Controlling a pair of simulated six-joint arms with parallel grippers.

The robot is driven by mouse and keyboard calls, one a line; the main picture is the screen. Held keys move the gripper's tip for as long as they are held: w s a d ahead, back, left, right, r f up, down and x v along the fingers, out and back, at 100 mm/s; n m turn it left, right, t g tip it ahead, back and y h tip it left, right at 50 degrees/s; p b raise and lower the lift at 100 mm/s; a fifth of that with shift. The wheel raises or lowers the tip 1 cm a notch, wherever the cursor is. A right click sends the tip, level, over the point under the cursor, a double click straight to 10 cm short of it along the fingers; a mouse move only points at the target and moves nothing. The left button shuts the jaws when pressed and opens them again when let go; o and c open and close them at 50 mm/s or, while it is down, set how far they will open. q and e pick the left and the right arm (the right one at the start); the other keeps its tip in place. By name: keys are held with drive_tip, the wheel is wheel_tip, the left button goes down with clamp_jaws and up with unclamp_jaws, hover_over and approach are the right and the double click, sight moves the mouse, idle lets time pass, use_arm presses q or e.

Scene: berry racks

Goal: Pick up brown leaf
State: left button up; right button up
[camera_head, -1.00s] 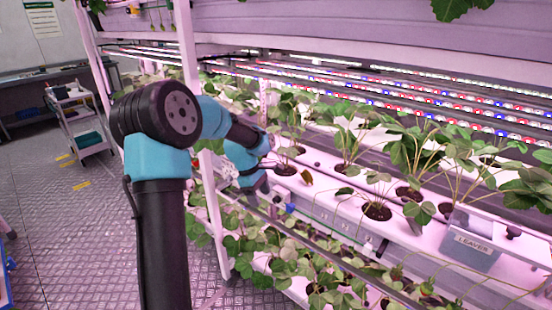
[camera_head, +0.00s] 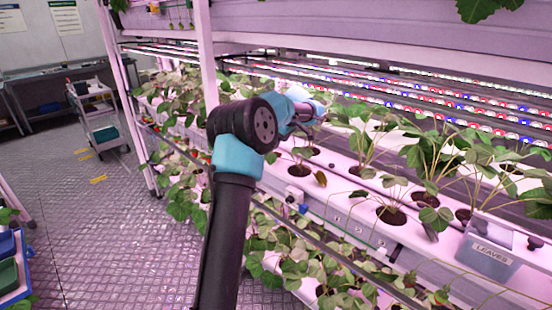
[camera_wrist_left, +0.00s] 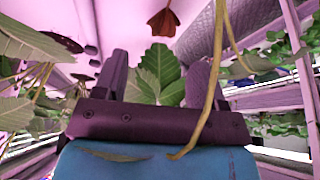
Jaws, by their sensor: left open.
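A brown leaf (camera_wrist_left: 163,22) shows at the top middle of the left wrist view, beyond the fingers. In the head view a small brownish leaf (camera_head: 320,179) stands at the edge of the white planting channel, beside a potted plant; it appears to be the same one. My left gripper (camera_head: 312,109) is among the plants at the rack, above and apart from that leaf. In the left wrist view its jaws (camera_wrist_left: 158,75) are open, with a green leaf showing between and beyond the fingers. A yellowish stem crosses in front of the right finger. My right gripper is not in view.
A clear box labelled LEAVES (camera_head: 488,259) stands on the right of the channel (camera_head: 345,208). Strawberry plants (camera_head: 425,160) line the channel close to the arm. Light bars run behind, and a rack post (camera_head: 207,60) stands left.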

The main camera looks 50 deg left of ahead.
sight(276, 153)
use_arm(q)
drive_tip(key=shift+x, duration=1.15)
drive_tip(key=shift+d+f, duration=0.1)
drive_tip(key=shift+f, duration=0.05)
drive_tip(key=shift+d+x, duration=0.15)
drive_tip(key=shift+x, duration=1.1)
drive_tip(key=shift+d+x, duration=0.1)
drive_tip(key=shift+x, duration=1.15)
drive_tip(key=shift+f, duration=0.15)
drive_tip(key=shift+c, duration=0.5)
drive_tip(key=c, duration=0.7)
